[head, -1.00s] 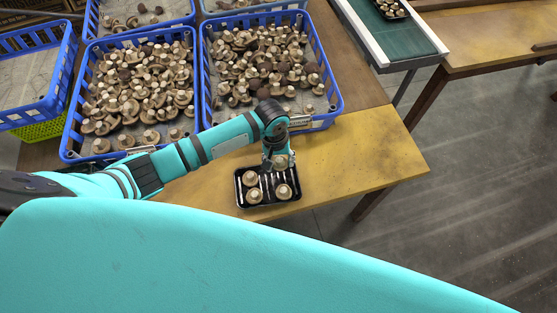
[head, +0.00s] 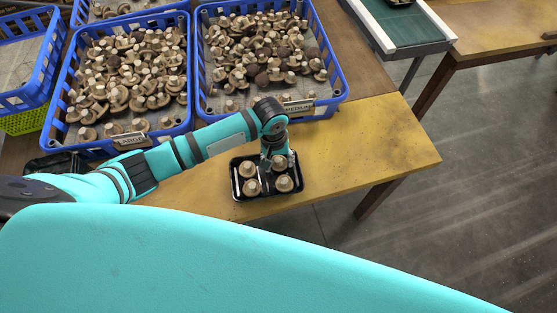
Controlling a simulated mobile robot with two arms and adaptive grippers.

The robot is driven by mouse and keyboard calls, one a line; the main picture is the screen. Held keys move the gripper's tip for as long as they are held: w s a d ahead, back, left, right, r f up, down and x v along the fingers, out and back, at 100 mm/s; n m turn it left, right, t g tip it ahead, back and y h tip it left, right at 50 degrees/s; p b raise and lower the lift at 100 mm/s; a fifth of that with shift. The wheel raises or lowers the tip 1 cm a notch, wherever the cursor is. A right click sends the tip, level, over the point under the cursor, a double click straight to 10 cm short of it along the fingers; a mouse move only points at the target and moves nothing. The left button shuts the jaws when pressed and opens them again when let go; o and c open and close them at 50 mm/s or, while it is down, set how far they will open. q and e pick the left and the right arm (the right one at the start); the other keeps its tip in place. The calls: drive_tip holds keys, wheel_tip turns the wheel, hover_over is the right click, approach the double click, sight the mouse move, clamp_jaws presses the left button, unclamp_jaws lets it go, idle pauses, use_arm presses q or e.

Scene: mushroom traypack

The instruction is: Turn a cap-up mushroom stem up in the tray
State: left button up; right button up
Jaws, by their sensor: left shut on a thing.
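A black tray (head: 238,197) sits near the front edge of the yellow table. Two mushrooms stand on its left side, one toward the back (head: 248,169) and one toward the front (head: 251,188). A third mushroom (head: 284,184) is at the front right. These three appear stem up. My left gripper (head: 279,156) reaches down over the tray's back right and is shut on a fourth mushroom (head: 279,163). The fingers partly hide this mushroom, and I cannot tell whether it touches the tray floor. My right gripper is out of view.
Blue crates full of loose mushrooms stand behind the tray, one at the left (head: 187,70) and one at the right (head: 339,88). Another blue crate (head: 50,75) is at the far left. The yellow table (head: 370,150) is clear right of the tray. A green conveyor (head: 410,35) lies beyond.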

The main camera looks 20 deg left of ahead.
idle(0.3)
use_arm(q)
drive_tip(key=o, duration=0.9)
wheel_tip(320, 180, up, 12)
drive_tip(key=a, duration=0.1)
drive_tip(key=shift+s, duration=0.25)
